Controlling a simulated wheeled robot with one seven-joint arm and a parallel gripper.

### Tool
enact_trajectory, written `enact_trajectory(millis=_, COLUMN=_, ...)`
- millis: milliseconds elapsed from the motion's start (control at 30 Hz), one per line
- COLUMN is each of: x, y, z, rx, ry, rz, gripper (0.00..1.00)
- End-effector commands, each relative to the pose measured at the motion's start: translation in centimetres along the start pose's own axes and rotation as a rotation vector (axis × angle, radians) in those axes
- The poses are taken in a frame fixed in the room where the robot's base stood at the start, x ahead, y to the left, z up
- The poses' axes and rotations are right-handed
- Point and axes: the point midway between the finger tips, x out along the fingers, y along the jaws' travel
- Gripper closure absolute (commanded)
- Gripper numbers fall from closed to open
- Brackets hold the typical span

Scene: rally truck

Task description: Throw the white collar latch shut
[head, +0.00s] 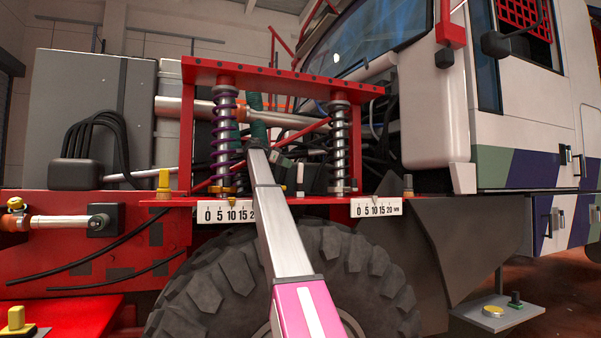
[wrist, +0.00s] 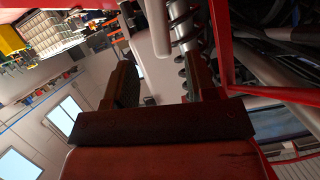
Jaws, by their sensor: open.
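A small white upright piece (head: 300,174), which looks like the white latch, stands on a dark base on the red shelf between the two spring struts. Its exact position is too small to read. My gripper shows in the wrist view (wrist: 160,62) with its two dark fingers apart and nothing held between them. In the head view my arm reaches up to the space between the struts, left of the white piece. The fingers are hard to make out there among dark green parts. I cannot identify the white latch in the wrist view.
A purple spring strut (head: 224,135) stands left of my arm and a dark spring strut (head: 339,145) right of it. A red top bar (head: 290,80) crosses above. A yellow knob (head: 164,180) and a black knob (head: 408,184) stand farther out. Pipes and hoses crowd behind.

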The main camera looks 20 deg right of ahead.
Motion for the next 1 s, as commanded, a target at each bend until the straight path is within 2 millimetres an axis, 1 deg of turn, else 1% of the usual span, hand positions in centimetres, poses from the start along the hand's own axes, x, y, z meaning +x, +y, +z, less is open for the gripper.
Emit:
enact_trajectory(millis=33, x=0.9, y=0.0, z=0.0, rx=-0.001, ry=0.000, rz=0.001, gripper=0.49)
enact_trajectory(millis=300, x=5.7, y=0.1, z=-0.1, rx=-0.001, ry=0.001, rz=0.000, gripper=0.49)
enact_trajectory(millis=400, x=7.1, y=0.0, z=-0.1, rx=-0.001, ry=0.001, rz=0.001, gripper=0.49)
enact_trajectory(millis=500, x=8.1, y=0.0, z=0.0, rx=-0.002, ry=0.000, rz=0.000, gripper=0.49)
enact_trajectory(millis=600, x=8.5, y=0.0, z=0.0, rx=-0.002, ry=0.000, rz=-0.001, gripper=0.49)
enact_trajectory(millis=800, x=8.5, y=0.0, z=-0.1, rx=-0.001, ry=0.000, rz=-0.001, gripper=0.49)
enact_trajectory(millis=833, x=8.5, y=0.0, z=-0.1, rx=-0.002, ry=0.000, rz=-0.001, gripper=0.52)
enact_trajectory(millis=867, x=8.5, y=0.0, z=-0.1, rx=-0.001, ry=0.000, rz=-0.001, gripper=0.62)
enact_trajectory(millis=900, x=8.5, y=0.0, z=-0.1, rx=-0.001, ry=0.000, rz=-0.001, gripper=0.75)
enact_trajectory(millis=967, x=8.5, y=0.0, z=-0.1, rx=-0.001, ry=0.000, rz=-0.001, gripper=0.94)
enact_trajectory(millis=1000, x=8.5, y=0.0, z=-0.1, rx=-0.002, ry=0.000, rz=-0.001, gripper=1.00)
